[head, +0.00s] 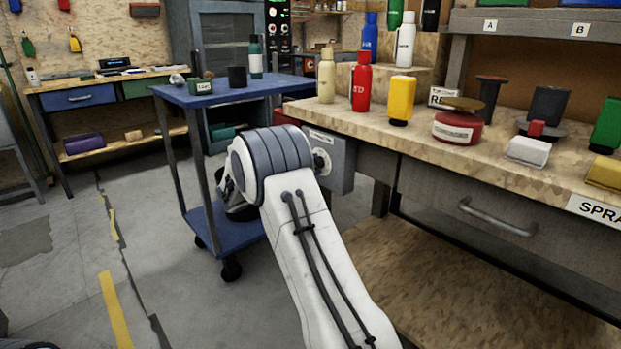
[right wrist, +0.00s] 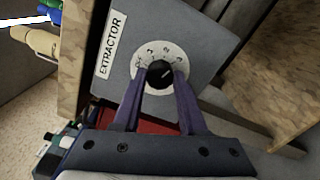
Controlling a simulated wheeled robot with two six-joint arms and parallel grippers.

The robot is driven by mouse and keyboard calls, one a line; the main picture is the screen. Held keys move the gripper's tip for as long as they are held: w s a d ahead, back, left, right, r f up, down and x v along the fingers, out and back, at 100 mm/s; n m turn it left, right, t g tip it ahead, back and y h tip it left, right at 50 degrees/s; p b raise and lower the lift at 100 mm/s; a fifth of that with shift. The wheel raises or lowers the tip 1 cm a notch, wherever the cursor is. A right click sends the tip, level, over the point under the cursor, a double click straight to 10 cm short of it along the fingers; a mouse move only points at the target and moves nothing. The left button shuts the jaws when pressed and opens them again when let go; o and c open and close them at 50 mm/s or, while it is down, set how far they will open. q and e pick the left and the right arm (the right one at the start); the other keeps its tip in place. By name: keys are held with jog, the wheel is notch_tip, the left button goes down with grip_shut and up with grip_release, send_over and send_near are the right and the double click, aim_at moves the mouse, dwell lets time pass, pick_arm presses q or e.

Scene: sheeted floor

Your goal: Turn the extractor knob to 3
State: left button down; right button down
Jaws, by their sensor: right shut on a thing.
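The extractor control is a grey box (head: 343,166) under the edge of the workbench, partly hidden by my right arm in the head view. In the right wrist view the box (right wrist: 205,48) carries a white EXTRACTOR label (right wrist: 112,45) and a pale numbered dial (right wrist: 160,47). The black knob (right wrist: 159,72) sits in the dial's middle. My right gripper (right wrist: 158,80) has its two fingers on either side of the knob and is shut on it. A light mark on the knob slants to the upper right; the number it points at is too small to read surely. My left gripper is out of view.
The workbench (head: 450,150) beside the box holds bottles, a red tin and other items. A blue trolley (head: 235,91) stands just behind my right wrist. Open floor (head: 150,240) lies to the left.

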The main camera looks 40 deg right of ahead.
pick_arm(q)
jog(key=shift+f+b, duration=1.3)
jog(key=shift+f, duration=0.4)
pick_arm(e)
jog(key=shift+a+f+m, duration=0.1)
jog(key=shift+f+m, duration=0.05)
jog(key=shift+m, duration=1.05)
jog(key=shift+c, duration=2.2)
grip_release()
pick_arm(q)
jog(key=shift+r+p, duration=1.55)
pick_arm(e)
jog(key=a, duration=1)
jog(key=shift+s+a, duration=0.2)
jog(key=shift+s, duration=0.25)
